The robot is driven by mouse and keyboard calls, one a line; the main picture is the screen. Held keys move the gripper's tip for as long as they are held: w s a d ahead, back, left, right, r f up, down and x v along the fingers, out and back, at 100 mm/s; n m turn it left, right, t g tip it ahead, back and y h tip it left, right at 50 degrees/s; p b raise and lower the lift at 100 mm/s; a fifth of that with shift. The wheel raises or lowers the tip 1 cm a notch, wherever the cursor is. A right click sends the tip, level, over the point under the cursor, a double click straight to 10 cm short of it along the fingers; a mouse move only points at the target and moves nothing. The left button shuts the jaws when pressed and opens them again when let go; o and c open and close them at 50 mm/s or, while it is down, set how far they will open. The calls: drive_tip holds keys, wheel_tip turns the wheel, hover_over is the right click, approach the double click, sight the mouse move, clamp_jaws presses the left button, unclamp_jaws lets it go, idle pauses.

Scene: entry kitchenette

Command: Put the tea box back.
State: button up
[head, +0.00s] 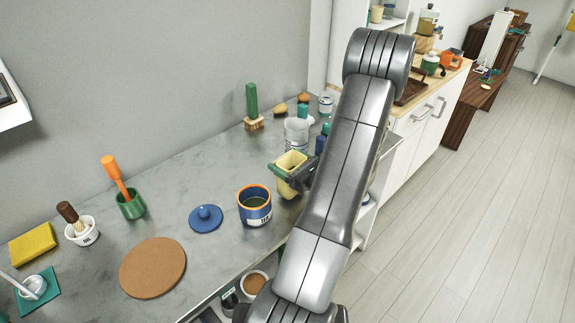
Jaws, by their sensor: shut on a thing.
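A pale yellow box (291,162), the likely tea box, is at my gripper (292,177) above the right part of the grey counter. My gripper is shut on it, and a dark green strip crosses its side. My arm hides part of the gripper and the box's right side. I cannot tell whether the box touches the counter. A blue canister with an orange rim (255,205) stands open just left of and nearer than the box. Its label is too small to read surely. A blue round lid (206,218) lies left of the canister.
The grey counter (180,190) also bears a cork mat (153,267), a green cup with an orange-handled tool (130,204), a white cup with a brush (81,229) and a yellow sponge (33,245). Behind the box are a clear jar (297,134) and a green-handled brush (253,110).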

drive_tip(key=shift+f, duration=0.75)
drive_tip(key=shift+f, duration=0.1)
drive_tip(key=shift+f+b, duration=0.15)
drive_tip(key=shift+b, duration=0.15)
drive_tip(key=o, duration=1.4)
drive_tip(key=shift+p, duration=0.3)
drive_tip(key=shift+s+d, duration=0.1)
drive_tip(key=shift+d, duration=0.05)
drive_tip(key=b+v, duration=0.1)
drive_tip(key=v, duration=0.3)
drive_tip(key=b+v, duration=0.1)
drive_tip(key=v, duration=0.4)
drive_tip(key=b+v, duration=0.1)
drive_tip(key=v, duration=0.3)
drive_tip(key=shift+d+r+b, duration=0.3)
drive_tip(key=shift+d+r, duration=0.05)
drive_tip(key=shift+d, duration=0.05)
